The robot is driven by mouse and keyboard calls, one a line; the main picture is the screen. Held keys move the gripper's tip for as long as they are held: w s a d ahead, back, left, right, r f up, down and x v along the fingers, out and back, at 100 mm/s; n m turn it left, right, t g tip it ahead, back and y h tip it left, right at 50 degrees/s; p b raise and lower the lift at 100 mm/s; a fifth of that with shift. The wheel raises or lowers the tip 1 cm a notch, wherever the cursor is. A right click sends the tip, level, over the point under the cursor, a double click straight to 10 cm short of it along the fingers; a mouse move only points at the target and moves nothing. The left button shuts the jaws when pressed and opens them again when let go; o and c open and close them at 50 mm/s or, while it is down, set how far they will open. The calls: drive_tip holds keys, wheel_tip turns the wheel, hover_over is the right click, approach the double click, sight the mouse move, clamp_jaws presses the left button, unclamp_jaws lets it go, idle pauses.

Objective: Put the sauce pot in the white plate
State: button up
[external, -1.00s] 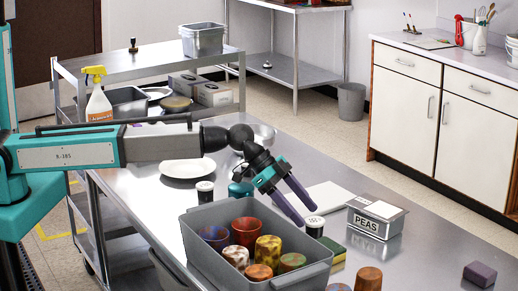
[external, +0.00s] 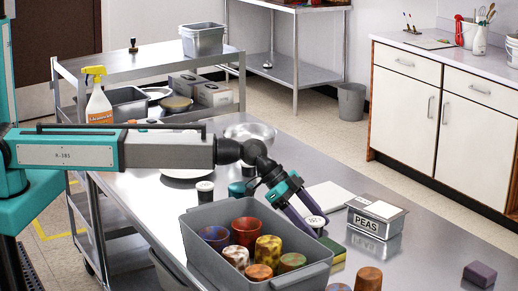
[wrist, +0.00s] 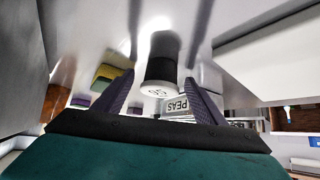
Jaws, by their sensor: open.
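A small dark pot with a white, lettered lid (external: 315,222) stands on the steel table behind the grey bin. I take it for the sauce pot, though its lettering is not fully legible. My open gripper (external: 309,216) points down at it, its purple fingers close about the pot. In the wrist view the pot (wrist: 163,66) shows between the two fingers (wrist: 158,88), with no clear grip on it. The white plate (external: 186,175) lies farther left on the table, partly hidden by my arm.
A grey bin (external: 213,249) of colourful cups stands just in front of my gripper.

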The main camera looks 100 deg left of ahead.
sight(314, 220)
drive_tip(key=c, duration=1.3)
drive_tip(key=shift+o, duration=0.2)
drive_tip(key=shift+r, duration=0.1)
drive_tip(key=shift+r+b, duration=1.3)
drive_tip(key=shift+r, duration=3.65)
